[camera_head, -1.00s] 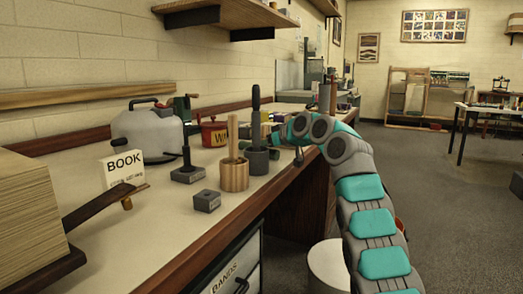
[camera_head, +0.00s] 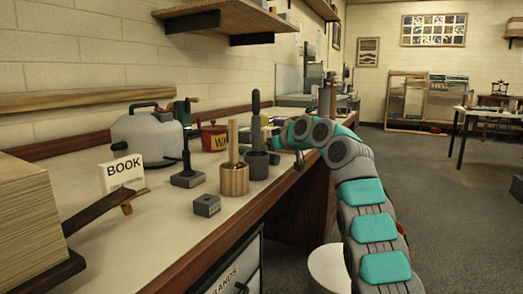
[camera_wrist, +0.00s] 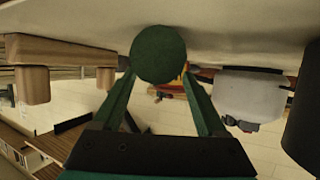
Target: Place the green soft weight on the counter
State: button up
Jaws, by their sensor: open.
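The green soft weight (camera_wrist: 158,54) shows as a dark green round end in the wrist view, against the pale counter (camera_wrist: 240,30), which fills the top of that upside-down picture. It appears to rest on the counter. My gripper (camera_wrist: 158,76) is open, with one finger on each side of the weight; whether they touch it is not clear. In the head view my arm bends over the counter (camera_head: 180,225) near its front edge, and the arm and tools largely hide the gripper and weight.
A wooden-handled tool (camera_head: 233,170) and a dark pestle-like tool (camera_head: 256,130) stand near the arm. A red pot (camera_head: 213,138), a grey jug (camera_head: 148,138), a small grey block (camera_head: 207,205) and a BOOK sign (camera_head: 123,172) are on the counter.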

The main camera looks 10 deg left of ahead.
jog(key=b+v, duration=0.1)
jog(key=v, duration=1)
jog(key=shift+s+d+b, duration=0.25)
jog(key=shift+d+b, duration=0.05)
jog(key=shift+b, duration=0.05)
jog(key=shift+w, duration=0.1)
